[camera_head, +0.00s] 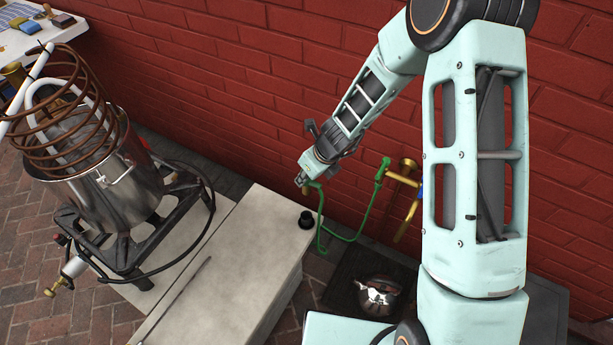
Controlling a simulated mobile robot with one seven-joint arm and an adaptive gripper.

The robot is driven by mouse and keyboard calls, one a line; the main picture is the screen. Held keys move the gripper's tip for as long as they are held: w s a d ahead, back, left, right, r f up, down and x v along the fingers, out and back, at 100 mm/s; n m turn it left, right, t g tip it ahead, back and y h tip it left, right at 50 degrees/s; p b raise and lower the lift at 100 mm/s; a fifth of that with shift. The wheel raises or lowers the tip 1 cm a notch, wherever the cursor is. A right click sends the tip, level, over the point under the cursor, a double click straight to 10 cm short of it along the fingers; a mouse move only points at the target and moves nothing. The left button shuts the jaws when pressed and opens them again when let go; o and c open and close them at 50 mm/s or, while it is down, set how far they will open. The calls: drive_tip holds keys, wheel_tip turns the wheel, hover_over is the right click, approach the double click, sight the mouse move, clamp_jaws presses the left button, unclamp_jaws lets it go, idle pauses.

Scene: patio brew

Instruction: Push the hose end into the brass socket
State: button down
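A thin green hose (341,238) hangs in a loop in front of the brick wall. Its upper right part (381,168) meets the brass tap fittings (403,180) on the wall. Its left end (316,185) is up at my gripper (303,181), which appears shut on it, above the far end of the pale counter. A small brass-coloured piece (305,191) shows just below the fingertips; I cannot tell whether it is part of the hose end. I cannot make out which brass part is the socket. The fingers are small and partly hidden.
A black cylinder (306,219) stands on the pale counter (240,262), below my gripper. A steel pot with a copper coil (110,170) stands on a black burner at left. A shiny kettle (378,295) sits low at right. The counter's middle is mostly clear.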

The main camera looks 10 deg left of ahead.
drive_tip(key=shift+r+p, duration=2.35)
drive_tip(key=shift+r, duration=0.45)
